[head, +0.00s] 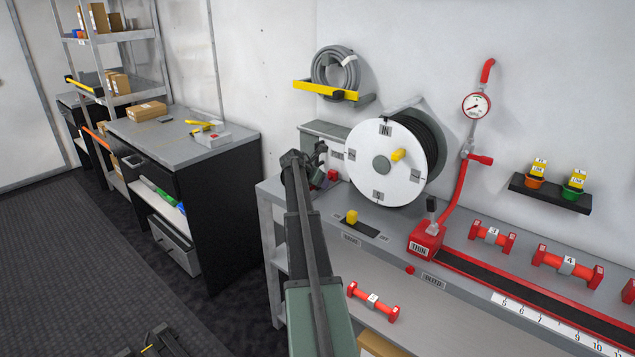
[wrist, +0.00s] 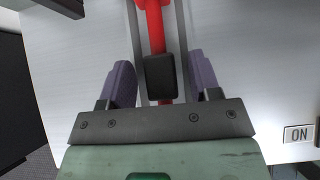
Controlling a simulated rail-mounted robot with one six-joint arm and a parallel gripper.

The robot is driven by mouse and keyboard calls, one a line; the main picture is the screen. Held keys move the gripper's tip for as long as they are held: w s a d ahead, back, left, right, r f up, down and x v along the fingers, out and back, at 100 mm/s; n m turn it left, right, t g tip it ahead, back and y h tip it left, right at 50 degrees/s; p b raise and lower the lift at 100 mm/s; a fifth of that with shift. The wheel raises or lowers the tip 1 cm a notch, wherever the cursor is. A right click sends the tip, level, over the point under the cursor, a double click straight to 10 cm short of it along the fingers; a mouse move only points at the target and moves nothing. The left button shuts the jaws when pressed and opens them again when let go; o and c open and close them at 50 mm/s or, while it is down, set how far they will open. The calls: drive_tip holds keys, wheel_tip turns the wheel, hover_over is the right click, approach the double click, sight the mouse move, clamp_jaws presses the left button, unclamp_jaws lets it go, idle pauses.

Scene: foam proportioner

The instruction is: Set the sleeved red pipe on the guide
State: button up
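In the wrist view a red pipe (wrist: 156,30) with a dark block-like sleeve (wrist: 160,76) around it runs between two thin grey rails, which look like the guide (wrist: 182,35). My gripper (wrist: 163,75) is open. Its purple fingers stand on either side of the dark sleeve, with a gap on both sides. Whether the pipe rests on the rails cannot be told. In the head view my gripper (head: 316,168) is at the bench's back left, mostly hidden by my arm. A red pipe with a grey sleeve (head: 373,300) lies on the lower shelf.
A white hose reel (head: 382,162) stands close right of my gripper. Two more sleeved red pipes, marked 3 (head: 491,236) and 4 (head: 567,265), lie on the bench. A red lever unit (head: 426,240) and a ruler (head: 560,325) are nearby. An ON label (wrist: 298,133) is beside the rails.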

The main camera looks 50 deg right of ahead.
drive_tip(key=shift+r, duration=0.1)
drive_tip(key=shift+a+r+p, duration=0.15)
drive_tip(key=shift+r+p, duration=0.2)
drive_tip(key=shift+p, duration=0.1)
drive_tip(key=p+v, duration=0.8)
drive_tip(key=v, duration=0.3)
drive_tip(key=shift+a+r, duration=0.1)
drive_tip(key=shift+r, duration=0.1)
drive_tip(key=shift+w+a, duration=0.1)
drive_tip(key=shift+a, duration=0.05)
drive_tip(key=shift+f, duration=0.15)
